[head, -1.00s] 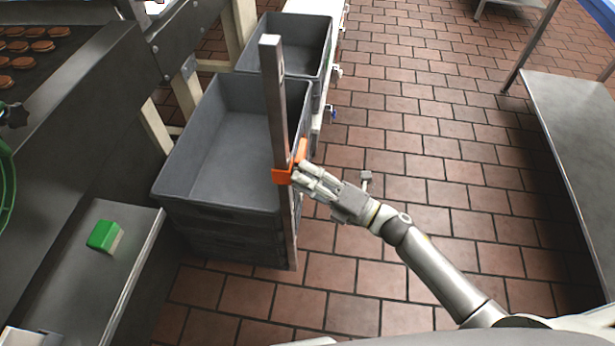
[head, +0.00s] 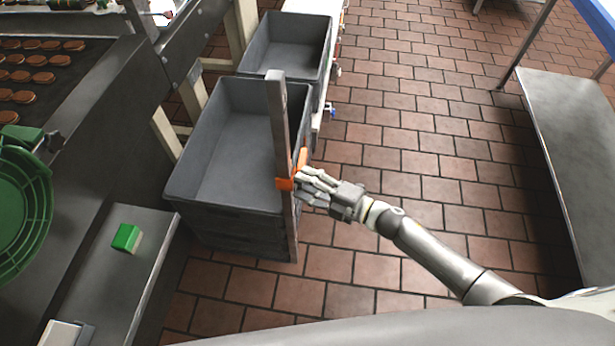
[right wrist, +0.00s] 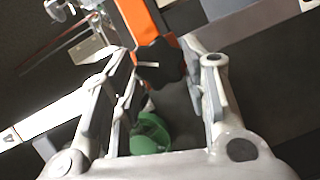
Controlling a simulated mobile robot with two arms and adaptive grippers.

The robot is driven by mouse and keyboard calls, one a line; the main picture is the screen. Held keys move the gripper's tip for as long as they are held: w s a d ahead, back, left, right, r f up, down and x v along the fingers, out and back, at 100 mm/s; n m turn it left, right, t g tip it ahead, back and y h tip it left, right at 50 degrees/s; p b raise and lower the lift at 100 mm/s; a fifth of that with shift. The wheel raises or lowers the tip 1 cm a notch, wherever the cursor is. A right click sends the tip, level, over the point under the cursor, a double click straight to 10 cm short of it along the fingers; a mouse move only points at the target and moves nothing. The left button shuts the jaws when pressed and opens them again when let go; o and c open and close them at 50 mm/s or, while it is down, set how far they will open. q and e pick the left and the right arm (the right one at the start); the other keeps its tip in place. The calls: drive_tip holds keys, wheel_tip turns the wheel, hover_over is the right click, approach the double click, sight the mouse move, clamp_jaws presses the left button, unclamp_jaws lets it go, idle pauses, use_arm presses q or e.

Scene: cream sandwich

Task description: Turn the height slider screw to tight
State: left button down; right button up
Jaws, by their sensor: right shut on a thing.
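The height slider is an orange bracket (head: 286,184) on an upright grey metal post (head: 281,130) beside the stacked grey crates. My right gripper (head: 308,184) reaches it from the right and is shut at its side. In the right wrist view, the screw is a dark lobed knob (right wrist: 158,66) in front of the orange bracket (right wrist: 138,18). The fingers of my right gripper (right wrist: 162,60) lie on either side of the knob. In the head view the fingers hide the knob. Whether the screw is tight cannot be told. My left gripper is not in view.
Grey crates (head: 190,165) stand left of the post, with another crate (head: 262,45) behind. A metal side table (head: 580,170) stands at the right. The tiled floor between is clear.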

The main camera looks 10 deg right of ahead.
drive_tip(key=shift+r+m+p, duration=0.1)
drive_tip(key=shift+m+p, duration=0.25)
drive_tip(key=shift+m, duration=0.05)
drive_tip(key=o, duration=1)
drive_tip(key=v, duration=1.2)
drive_tip(key=shift+w+d, duration=0.1)
